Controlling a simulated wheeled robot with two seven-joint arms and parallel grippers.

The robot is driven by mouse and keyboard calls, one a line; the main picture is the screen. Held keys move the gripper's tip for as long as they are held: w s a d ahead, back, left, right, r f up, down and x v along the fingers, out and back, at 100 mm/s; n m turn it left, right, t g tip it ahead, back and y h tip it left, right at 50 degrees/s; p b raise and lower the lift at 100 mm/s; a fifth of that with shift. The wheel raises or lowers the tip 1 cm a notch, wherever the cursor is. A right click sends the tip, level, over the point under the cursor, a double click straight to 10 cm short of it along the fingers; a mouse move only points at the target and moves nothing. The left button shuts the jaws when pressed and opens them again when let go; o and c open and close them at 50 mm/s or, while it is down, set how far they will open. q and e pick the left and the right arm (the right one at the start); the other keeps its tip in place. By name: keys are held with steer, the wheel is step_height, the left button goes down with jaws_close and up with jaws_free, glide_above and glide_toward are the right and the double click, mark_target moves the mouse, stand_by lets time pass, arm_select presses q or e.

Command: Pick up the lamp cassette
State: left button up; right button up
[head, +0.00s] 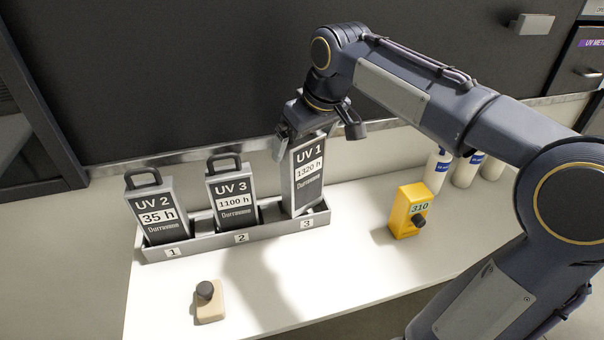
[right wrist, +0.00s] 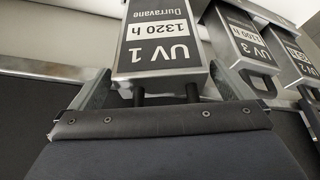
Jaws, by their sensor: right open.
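Three dark grey lamp cassettes with silver sides stand in a grey rack (head: 205,245) on the white counter. UV 2, 35 h (head: 155,215), is in slot 1. UV 3, 1100 h (head: 231,198), is in slot 2. UV 1, 1320 h (head: 308,175), is at slot 3; its lower end is in the rack, and I cannot tell how deep. My right gripper (head: 316,138) is at the top of UV 1, fingers open on either side of its handle. The right wrist view shows the UV 1 cassette (right wrist: 160,38) and its black handle posts between the fingers (right wrist: 164,92). My left gripper is not seen.
A yellow device reading 310 (head: 408,212) stands right of the rack. A beige block with a black knob (head: 208,305) is in front. White bottles (head: 437,170) stand at the back right, behind my right arm. A dark panel rises behind the counter.

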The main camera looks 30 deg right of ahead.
steer(key=c, duration=1.7)
steer(key=shift+r, duration=0.1)
